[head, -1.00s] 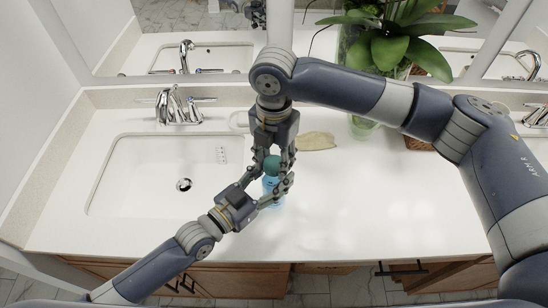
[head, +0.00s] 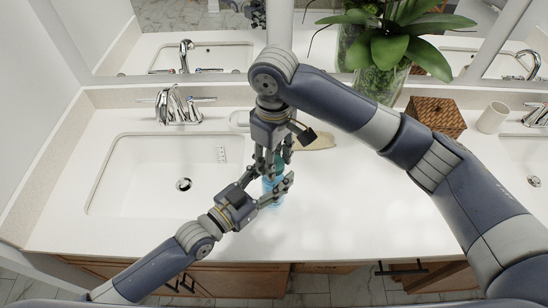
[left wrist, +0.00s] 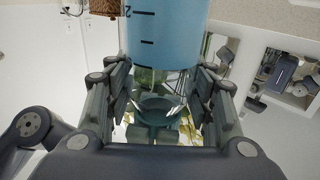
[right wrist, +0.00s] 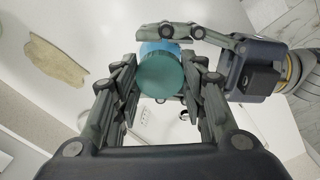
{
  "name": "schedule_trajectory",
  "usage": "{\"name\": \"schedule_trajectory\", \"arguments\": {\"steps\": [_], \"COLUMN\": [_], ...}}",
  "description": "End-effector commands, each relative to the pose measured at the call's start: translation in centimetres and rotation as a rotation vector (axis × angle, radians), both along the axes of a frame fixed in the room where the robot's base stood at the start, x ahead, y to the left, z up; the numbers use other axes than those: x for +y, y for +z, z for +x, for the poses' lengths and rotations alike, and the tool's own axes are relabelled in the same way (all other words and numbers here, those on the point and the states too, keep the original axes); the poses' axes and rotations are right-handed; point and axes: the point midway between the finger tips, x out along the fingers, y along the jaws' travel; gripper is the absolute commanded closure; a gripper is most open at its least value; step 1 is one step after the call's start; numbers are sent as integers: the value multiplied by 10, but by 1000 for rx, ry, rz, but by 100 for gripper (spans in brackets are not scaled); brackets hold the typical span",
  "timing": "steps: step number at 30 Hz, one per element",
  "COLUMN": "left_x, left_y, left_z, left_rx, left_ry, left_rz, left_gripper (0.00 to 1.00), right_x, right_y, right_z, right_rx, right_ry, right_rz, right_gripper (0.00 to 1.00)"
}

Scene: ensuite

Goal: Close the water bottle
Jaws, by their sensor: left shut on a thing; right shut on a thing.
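A translucent blue water bottle (head: 268,186) stands upright at the front of the counter, right of the left sink. My left gripper (head: 272,191) is shut around it from the left; the left wrist view shows the blue bottle wall with black marks (left wrist: 165,35) between the fingers. A round green cap (right wrist: 161,78) is at the bottle's top, between the fingers of my right gripper (right wrist: 160,85). That gripper (head: 277,158) points down from above and is shut on the cap. The cap hides the bottle's mouth, so I cannot tell how tightly it sits.
The left sink (head: 150,185) and its chrome faucet (head: 178,106) are to the left. A flat beige piece (head: 316,141) lies behind the grippers. A vase with a plant (head: 378,78), a woven box (head: 436,115) and a cup (head: 492,117) stand at the back right. The front right counter is clear.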

Motion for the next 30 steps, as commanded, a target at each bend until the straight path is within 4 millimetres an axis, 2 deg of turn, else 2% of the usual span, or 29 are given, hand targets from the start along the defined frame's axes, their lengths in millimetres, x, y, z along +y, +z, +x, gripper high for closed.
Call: {"name": "schedule_trajectory", "arguments": {"steps": [12, 14, 18, 19, 21, 30], "left_x": [-1, -1, -2, -2, -2, -1], "left_y": [0, 0, 0, 0, 0, 0], "left_z": [-1, -1, -1, -1, -1, -1], "left_rx": [-1, -1, -1, -1, -1, -1], "left_ry": [-3, -3, -3, -3, -3, -1], "left_rz": [0, 0, 0, 0, 0, -1], "left_gripper": [100, 100, 100, 100, 100, 100], "right_x": [1, 1, 1, 1, 1, 0], "right_y": [0, 0, 0, 0, 0, 0], "right_z": [1, 1, 1, 1, 1, 1], "right_rx": [-1, -1, -3, -3, -3, -2], "right_ry": [-713, -784, -771, -771, -770, -767], "right_rz": [5, 4, 4, 4, 4, 1], "right_gripper": [90, 90, 90, 57, 41, 41]}}
